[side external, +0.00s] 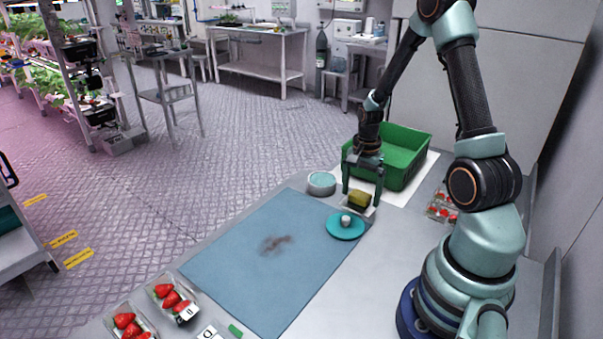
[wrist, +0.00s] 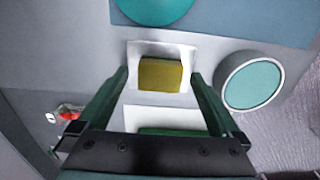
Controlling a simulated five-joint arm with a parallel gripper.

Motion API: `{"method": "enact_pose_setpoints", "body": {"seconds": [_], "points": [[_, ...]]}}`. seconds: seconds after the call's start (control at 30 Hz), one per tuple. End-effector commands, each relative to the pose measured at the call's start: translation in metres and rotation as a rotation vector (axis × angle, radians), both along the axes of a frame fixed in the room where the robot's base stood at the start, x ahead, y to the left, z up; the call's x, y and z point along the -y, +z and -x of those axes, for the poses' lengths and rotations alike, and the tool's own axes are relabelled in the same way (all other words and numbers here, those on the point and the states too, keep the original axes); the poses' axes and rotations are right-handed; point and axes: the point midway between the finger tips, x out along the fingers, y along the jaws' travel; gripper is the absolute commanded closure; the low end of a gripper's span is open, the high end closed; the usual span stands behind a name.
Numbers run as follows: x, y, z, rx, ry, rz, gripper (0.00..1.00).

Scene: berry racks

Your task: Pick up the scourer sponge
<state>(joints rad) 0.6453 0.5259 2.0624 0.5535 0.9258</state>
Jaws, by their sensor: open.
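The scourer sponge (side external: 359,199) is a yellow block with a darker green top, lying on a small white tray (side external: 368,211) near the green crate. In the wrist view the sponge (wrist: 160,74) shows on its pale tray (wrist: 187,53), ahead of and between my fingertips. My gripper (side external: 361,198) points down with its fingers on either side of the sponge in the side view. In the wrist view my gripper (wrist: 160,82) is open and empty, with space between each finger and the sponge. I cannot tell the exact height of the fingertips above the tray.
A green crate (side external: 413,183) stands close behind my gripper. A teal plate (side external: 333,228) with a small pale object lies on the blue mat (side external: 235,262), in front of the sponge. A round teal-topped container (side external: 321,183) is to the left. Strawberry punnets (side external: 175,316) sit at the near left.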

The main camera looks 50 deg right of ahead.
Motion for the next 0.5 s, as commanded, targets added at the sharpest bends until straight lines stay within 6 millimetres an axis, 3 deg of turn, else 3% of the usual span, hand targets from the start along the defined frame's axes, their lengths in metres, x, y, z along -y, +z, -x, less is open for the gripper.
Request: {"method": "enact_pose_setpoints", "body": {"seconds": [0.27,0.37,0.5], "points": [[0.0001,-0.0033,-0.0001,0.000,0.000,0.000,0.00],[0.0001,-0.0032,-0.0001,0.000,0.000,0.000,0.31],[0.0001,-0.0032,-0.0001,0.000,0.000,0.000,0.84]]}}
